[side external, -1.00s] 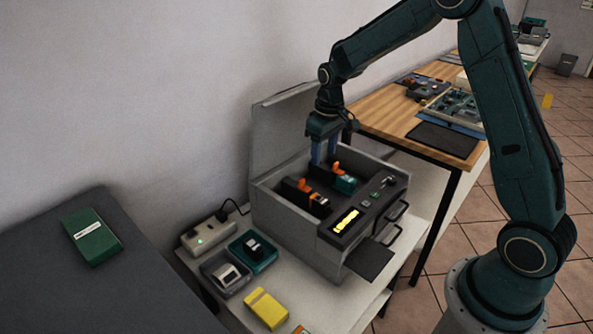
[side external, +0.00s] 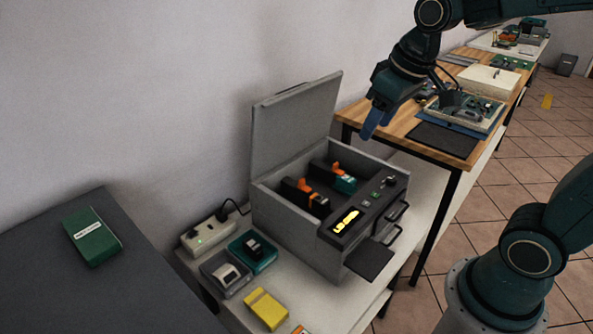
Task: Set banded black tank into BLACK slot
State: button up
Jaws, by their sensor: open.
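The grey printer (side external: 293,238) stands with its lid up. In its bay a black tank (side external: 299,194) with an orange tab sits at the left, and a teal-ended tank (side external: 344,183) with an orange tab sits at the right. Slot labels are too small to read, and the lower parts of both tanks are hidden. A small dark, pale-banded piece (side external: 229,273) lies in a grey tray, and another dark and white piece (side external: 253,246) lies in a teal tray. My gripper (side external: 371,132) is open and empty, above and to the right of the bay, apart from both tanks.
The raised lid (side external: 296,125) stands behind the bay. A power strip (side external: 208,232) and a yellow pack (side external: 265,309) lie on the white table left of the printer. A green box (side external: 92,237) lies on the dark surface. A wooden bench (side external: 400,126) carries boards at the back right.

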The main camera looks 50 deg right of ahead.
jog(key=s+a+t, duration=0.1)
jog(key=s+a, duration=0.1)
jog(key=s, duration=0.9)
jog(key=shift+s+r+t, duration=0.2)
jog(key=shift+s+t, duration=0.15)
jog(key=shift+t, duration=0.05)
